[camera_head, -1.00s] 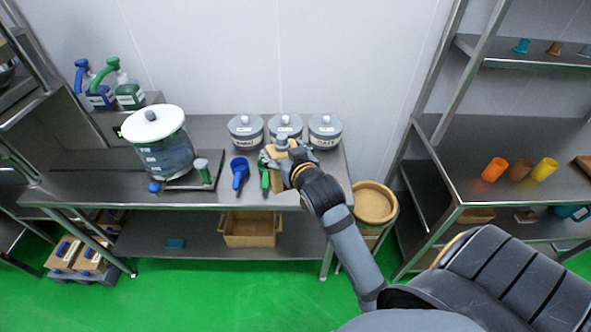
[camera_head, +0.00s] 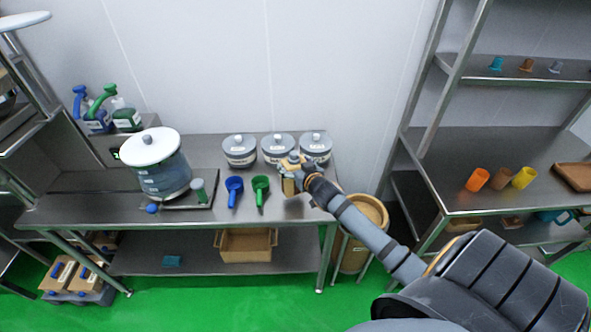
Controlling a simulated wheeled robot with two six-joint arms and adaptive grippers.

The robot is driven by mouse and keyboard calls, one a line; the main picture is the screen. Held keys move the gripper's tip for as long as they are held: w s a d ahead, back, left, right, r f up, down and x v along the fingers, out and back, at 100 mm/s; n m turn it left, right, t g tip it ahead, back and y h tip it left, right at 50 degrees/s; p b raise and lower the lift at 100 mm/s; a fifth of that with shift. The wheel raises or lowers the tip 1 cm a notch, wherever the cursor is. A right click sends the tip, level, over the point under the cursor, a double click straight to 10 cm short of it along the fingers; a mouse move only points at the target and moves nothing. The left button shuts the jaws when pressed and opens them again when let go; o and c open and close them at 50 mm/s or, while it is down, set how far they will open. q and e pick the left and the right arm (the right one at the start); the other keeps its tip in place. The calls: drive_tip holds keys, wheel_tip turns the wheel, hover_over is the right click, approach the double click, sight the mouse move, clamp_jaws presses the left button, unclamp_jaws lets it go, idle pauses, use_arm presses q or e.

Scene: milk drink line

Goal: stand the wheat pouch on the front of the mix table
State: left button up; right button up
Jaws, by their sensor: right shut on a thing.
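The pouch is at the right part of the mix table (camera_head: 110,208), in front of the lidded canisters and right of the green scoop. I cannot tell whether its bottom touches the tabletop. My left gripper is not in view.
Three grey lidded canisters (camera_head: 239,150) stand behind the pouch. A blue scoop (camera_head: 234,190) and a green scoop (camera_head: 261,189) lie to its left. A white-lidded drum (camera_head: 163,178) stands further left. A tan bin (camera_head: 362,216) stands right of the table. The front strip of tabletop is bare.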

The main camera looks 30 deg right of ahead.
drive_tip(key=shift+w+d+f, duration=0.15)
use_arm(q)
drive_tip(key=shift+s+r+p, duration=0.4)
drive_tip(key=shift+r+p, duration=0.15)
drive_tip(key=shift+p, duration=0.05)
use_arm(e)
wheel_tip(320, 180, down, 3)
drive_tip(key=shift+d+f, duration=0.1)
drive_tip(key=shift+f, duration=0.1)
drive_tip(key=shift+f, duration=0.15)
drive_tip(key=o, duration=1.8)
drive_tip(key=shift+c, duration=0.2)
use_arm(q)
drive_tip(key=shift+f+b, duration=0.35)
use_arm(e)
drive_tip(key=v, duration=1.2)
